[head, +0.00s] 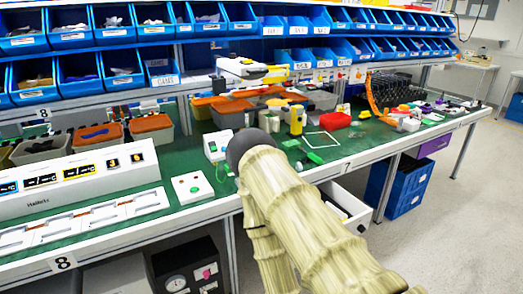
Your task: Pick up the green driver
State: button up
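A bright green, thin tool-like item (313,156) lies on the green bench top, right of my arm, beside a white outlined square. It may be the green driver, but it is too small to be sure. Another small green item (222,172) lies just left of my arm, beside a white button box, partly hidden. My pale arm rises from the bottom right to a dark grey rounded joint over the bench's front part. My gripper's fingers do not show.
A yellow item (297,119) and a red box (335,121) stand behind the green tool. A white button box (193,187) and a long white panel (84,179) are at left. Blue bins (84,78) line shelves above. A drawer (345,207) stands open below.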

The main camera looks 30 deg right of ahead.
aim_at(313, 157)
jog(key=u, duration=0.15)
jog(key=i, duration=0.85)
jog(key=z, duration=0.9)
jog(key=i, duration=0.7)
jog(key=z, duration=0.8)
